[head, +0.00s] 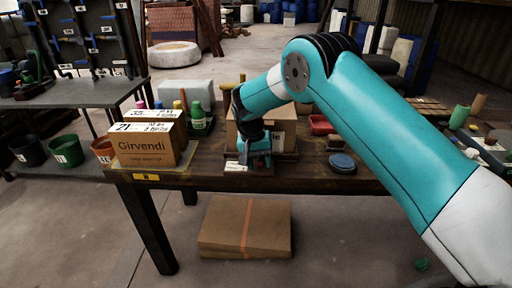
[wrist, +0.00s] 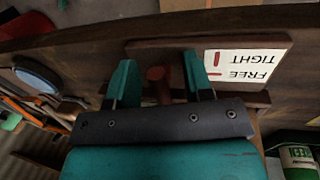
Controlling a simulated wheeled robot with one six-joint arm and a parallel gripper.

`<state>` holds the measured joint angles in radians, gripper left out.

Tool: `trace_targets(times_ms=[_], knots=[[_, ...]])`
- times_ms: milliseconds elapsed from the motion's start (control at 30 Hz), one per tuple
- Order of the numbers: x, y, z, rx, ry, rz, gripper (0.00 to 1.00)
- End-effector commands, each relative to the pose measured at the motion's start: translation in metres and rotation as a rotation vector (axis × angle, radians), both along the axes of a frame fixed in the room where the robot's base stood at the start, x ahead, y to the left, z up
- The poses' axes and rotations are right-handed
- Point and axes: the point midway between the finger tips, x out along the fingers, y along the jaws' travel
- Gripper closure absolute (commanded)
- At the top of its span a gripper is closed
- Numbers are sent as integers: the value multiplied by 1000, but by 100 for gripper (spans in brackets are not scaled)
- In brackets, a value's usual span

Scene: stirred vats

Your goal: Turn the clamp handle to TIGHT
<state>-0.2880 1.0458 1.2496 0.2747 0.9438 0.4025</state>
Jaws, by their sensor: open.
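A white label (wrist: 242,68) reading FREE and TIGHT shows upside down in the wrist view, with a red mark beside each word. It lies on a brown wooden board (wrist: 150,48). My gripper (wrist: 160,78) is open, with its two teal fingers apart over the board. A reddish-brown peg-like part (wrist: 157,74), perhaps the clamp handle, shows between the fingers; I cannot tell if they touch it. The handle's setting is unclear. In the head view my gripper (head: 250,152) is low over the table, beside a small white label (head: 235,167); the handle is hidden there.
On the table (head: 215,160) a Girvendi box (head: 145,148) stands at left, near green bottles (head: 198,118). Another cardboard box (head: 282,130) stands behind my gripper. A blue round disc (head: 342,163) and red tray (head: 320,124) lie to the right.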

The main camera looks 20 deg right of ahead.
Motion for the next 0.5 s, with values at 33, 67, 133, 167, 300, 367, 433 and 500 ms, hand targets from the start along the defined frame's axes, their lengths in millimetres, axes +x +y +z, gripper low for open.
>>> trace_targets(times_ms=[33,67,133,167,300,367,433,500], knots=[[1,2,6,1,-2,1,53],[1,3,10,1,-2,1,53],[2,5,23,1,-6,1,53],[3,6,30,2,-6,1,53],[5,13,65,2,-7,0,53],[6,16,81,2,-7,1,53],[7,20,99,2,-6,1,53],[8,23,116,3,-6,0,53]])
